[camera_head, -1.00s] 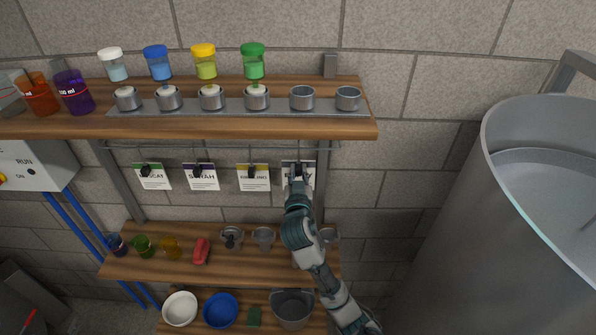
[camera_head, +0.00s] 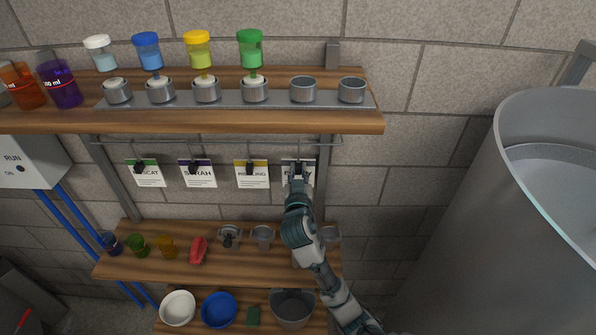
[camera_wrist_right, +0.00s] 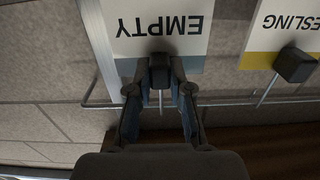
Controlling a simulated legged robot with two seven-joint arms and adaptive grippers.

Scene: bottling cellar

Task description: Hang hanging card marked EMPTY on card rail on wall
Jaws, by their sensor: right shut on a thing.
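The white card marked EMPTY (camera_wrist_right: 162,27) appears upside down in the wrist view, with a dark grey top strip. It also shows in the head view (camera_head: 307,178), partly covered by my right gripper. My right gripper (camera_wrist_right: 160,85) is shut on the black clip (camera_wrist_right: 160,68) of this card. A thin metal hook sticks out from the clip between the fingers. The card rail (camera_head: 215,141) is a thin metal bar under the upper shelf. The hook is close to the rail (camera_wrist_right: 240,99); I cannot tell whether it rests on it. My left gripper is not in view.
Several other cards hang left of the EMPTY card, the nearest one yellow-topped (camera_head: 251,177). The upper shelf (camera_head: 230,122) juts out above the rail. A lower shelf (camera_head: 130,265) holds cups and a red item. A large metal tank (camera_head: 470,220) stands at the right.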

